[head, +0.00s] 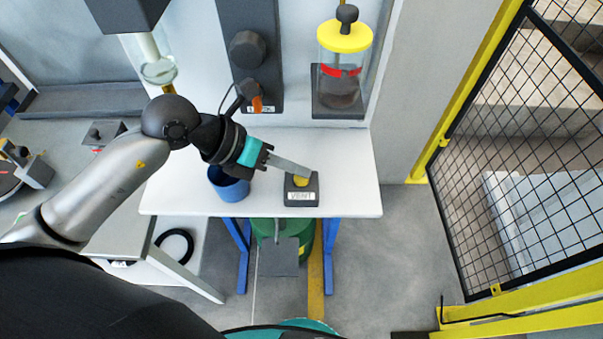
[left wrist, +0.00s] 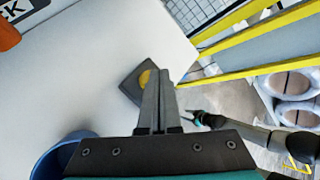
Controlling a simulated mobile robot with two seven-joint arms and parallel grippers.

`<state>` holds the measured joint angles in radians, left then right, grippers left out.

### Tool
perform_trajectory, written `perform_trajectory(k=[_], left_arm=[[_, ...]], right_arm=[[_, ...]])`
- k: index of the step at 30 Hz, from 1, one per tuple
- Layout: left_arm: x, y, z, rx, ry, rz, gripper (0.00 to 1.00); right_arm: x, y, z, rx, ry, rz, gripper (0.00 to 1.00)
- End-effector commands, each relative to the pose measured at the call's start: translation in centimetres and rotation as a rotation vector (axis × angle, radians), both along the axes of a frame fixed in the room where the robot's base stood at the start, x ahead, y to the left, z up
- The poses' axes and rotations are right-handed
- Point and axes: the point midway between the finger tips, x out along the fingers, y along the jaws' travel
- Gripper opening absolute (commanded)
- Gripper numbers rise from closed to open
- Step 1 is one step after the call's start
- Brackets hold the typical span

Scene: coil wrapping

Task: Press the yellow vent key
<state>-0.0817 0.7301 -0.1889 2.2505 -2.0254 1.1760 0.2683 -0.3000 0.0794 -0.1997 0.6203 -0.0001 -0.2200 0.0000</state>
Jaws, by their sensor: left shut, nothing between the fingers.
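The yellow vent key (head: 301,181) sits on a small dark box labelled VENT (head: 302,197) near the front of the white table. My left gripper (head: 308,173) is shut and empty, with its fingertips at the key. In the left wrist view the key (left wrist: 145,78) shows just left of the fingertips (left wrist: 155,72), which hide part of the box. I cannot tell whether the fingers touch the key. My right gripper (left wrist: 188,117) shows small in the left wrist view, away from the table; its jaw state is unclear.
A blue cup (head: 229,186) stands left of the box, under my left gripper. A glass jar with a yellow lid (head: 344,38) stands at the back right. The white table (head: 350,165) is bare right of the box. A yellow-framed mesh fence (head: 520,140) stands at the right.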

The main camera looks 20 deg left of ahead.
Motion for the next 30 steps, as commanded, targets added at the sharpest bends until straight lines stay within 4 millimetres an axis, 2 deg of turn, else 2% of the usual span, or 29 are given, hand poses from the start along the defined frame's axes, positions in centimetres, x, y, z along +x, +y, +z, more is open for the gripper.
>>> perform_trajectory(k=[30], left_arm=[[0.0,0.0,-1.1,0.0,0.001,0.0,0.0]], right_arm=[[0.0,0.0,-0.8,-0.001,0.0,0.001,0.5]])
